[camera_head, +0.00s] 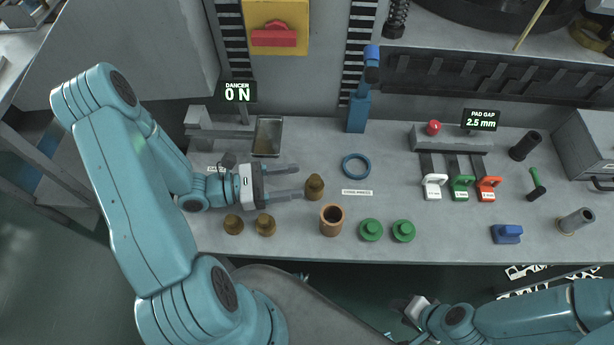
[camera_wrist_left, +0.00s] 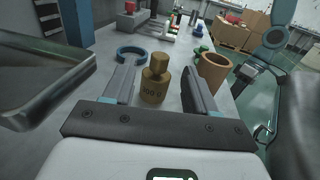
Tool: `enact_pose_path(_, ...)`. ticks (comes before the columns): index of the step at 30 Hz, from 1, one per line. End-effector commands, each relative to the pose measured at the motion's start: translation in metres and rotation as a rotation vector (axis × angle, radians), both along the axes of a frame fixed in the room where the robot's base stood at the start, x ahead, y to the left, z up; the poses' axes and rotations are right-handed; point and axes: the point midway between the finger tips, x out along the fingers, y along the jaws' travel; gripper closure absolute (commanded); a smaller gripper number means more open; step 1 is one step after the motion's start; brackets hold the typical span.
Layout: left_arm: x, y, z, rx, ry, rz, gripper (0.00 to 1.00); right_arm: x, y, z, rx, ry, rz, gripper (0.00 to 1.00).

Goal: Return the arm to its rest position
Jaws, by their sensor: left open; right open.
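My left gripper (camera_head: 300,181) is open over the left part of the bench, its fingers pointing right. A brass weight (camera_head: 314,187) stands upright just off its fingertips. In the left wrist view the same weight (camera_wrist_left: 154,82), marked 100 G, appears between the open fingers (camera_wrist_left: 155,85), and I see no finger touching it. My left arm (camera_head: 130,190) reaches in from the left, bent at the elbow. My right gripper (camera_head: 416,310) is low in the head view, in front of the bench edge, partly out of clear sight; no object shows in it.
Two brass weights (camera_head: 265,225) stand below the left gripper. A copper cup (camera_head: 331,222), green pieces (camera_head: 371,230) and a blue ring (camera_head: 356,167) lie to the right. A metal tray (camera_head: 267,137) and a blue post (camera_head: 359,110) stand behind. The bench's front edge is close.

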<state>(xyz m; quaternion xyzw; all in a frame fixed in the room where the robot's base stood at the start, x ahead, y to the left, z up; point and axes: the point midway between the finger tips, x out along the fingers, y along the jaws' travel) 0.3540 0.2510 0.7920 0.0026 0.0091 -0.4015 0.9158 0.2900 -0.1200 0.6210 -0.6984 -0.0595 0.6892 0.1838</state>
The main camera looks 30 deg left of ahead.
Motion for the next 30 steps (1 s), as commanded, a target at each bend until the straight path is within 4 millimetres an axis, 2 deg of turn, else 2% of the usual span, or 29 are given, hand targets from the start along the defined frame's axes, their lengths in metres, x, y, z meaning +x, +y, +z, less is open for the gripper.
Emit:
enact_pose_path(5,-0.010,0.012,0.000,0.000,0.000,0.001,0.43,0.000,0.000,0.001,0.000,0.000,0.000,0.57)
enact_pose_path(22,-0.011,0.012,0.002,0.000,0.000,-0.001,0.43,0.000,0.000,0.003,0.000,0.000,0.000,0.57)
enact_pose_path(30,-0.011,0.012,0.045,0.000,0.000,-0.001,0.43,0.000,0.000,0.046,0.000,0.000,0.000,0.57)
